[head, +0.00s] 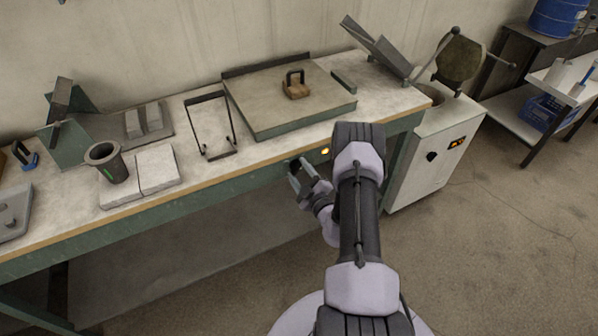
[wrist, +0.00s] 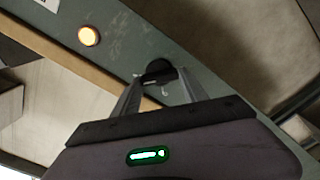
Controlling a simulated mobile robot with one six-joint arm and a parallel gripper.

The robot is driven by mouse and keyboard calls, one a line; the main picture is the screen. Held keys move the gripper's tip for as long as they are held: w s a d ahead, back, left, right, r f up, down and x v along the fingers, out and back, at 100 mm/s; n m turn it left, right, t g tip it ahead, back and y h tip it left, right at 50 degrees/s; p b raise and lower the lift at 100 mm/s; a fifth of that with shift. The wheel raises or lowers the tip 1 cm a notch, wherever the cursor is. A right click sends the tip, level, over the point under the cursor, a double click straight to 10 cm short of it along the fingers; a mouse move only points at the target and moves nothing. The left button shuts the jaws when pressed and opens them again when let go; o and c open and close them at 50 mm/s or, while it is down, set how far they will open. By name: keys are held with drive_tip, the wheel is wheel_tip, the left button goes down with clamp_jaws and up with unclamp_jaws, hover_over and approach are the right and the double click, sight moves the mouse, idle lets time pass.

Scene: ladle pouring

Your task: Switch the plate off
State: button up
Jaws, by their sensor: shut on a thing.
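The plate (head: 265,112) is a broad flat slab on a green base at the right part of the bench. A small block with a dark handle (head: 296,86) stands on it. An amber lamp (head: 326,151) glows on the bench's front edge; it also shows in the wrist view (wrist: 88,36). A dark round knob (wrist: 158,70) sits on the green front panel beside the lamp. My gripper (head: 296,170) is at the panel, its fingers shut on the knob, which also shows in the wrist view between the fingertips. A small white mark shows beneath the knob.
On the bench stand a wire frame (head: 211,127), a dark crucible (head: 106,162), pale blocks (head: 153,168) and an angled metal trough (head: 376,46). A light cabinet (head: 435,150) with an orange display stands right of the bench. The floor in front is clear.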

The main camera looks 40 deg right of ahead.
drive_tip(key=n, duration=0.3)
drive_tip(key=shift+f+n, duration=0.1)
drive_tip(key=shift+n, duration=0.3)
drive_tip(key=n, duration=0.4)
drive_tip(key=shift+f+n+b, duration=0.1)
drive_tip(key=shift+n+b, duration=0.2)
drive_tip(key=n, duration=0.4)
drive_tip(key=shift+f, duration=0.1)
drive_tip(key=shift+n+b, duration=0.45)
drive_tip(key=shift+n, duration=1.95)
drive_tip(key=o, duration=1.1)
